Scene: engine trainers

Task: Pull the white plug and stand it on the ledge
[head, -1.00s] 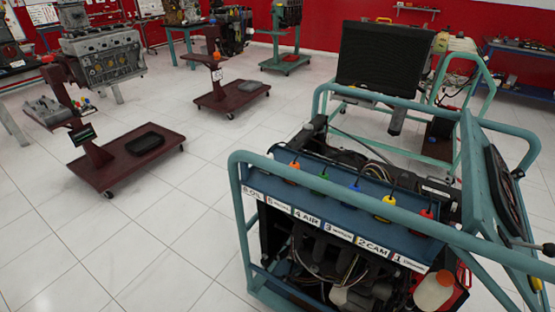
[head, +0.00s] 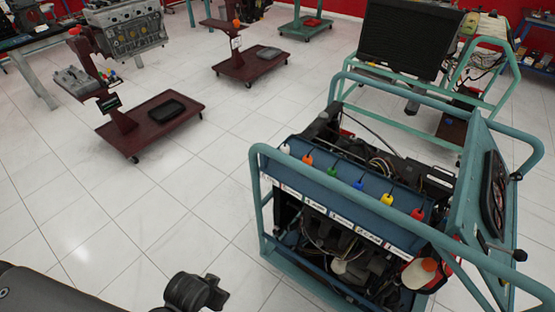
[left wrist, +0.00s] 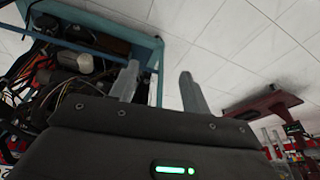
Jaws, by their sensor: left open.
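The white plug (head: 285,149) is at the far left end of a row of coloured plugs on the blue panel (head: 340,196) of the engine trainer. It appears upright in its place. I cannot tell which surface is the ledge. My left arm comes in at the bottom left of the head view, apart from the trainer; its fingers cannot be made out there. In the left wrist view my left gripper (left wrist: 159,72) is open, with nothing between its two fingers. My right gripper is not in view.
The trainer's teal tube frame (head: 345,195) surrounds the panel and engine. Orange (head: 307,160), green, blue, yellow (head: 386,199) and red (head: 417,214) plugs line up beside the white one. A maroon wheeled stand (head: 150,125) is at left. The tiled floor between is clear.

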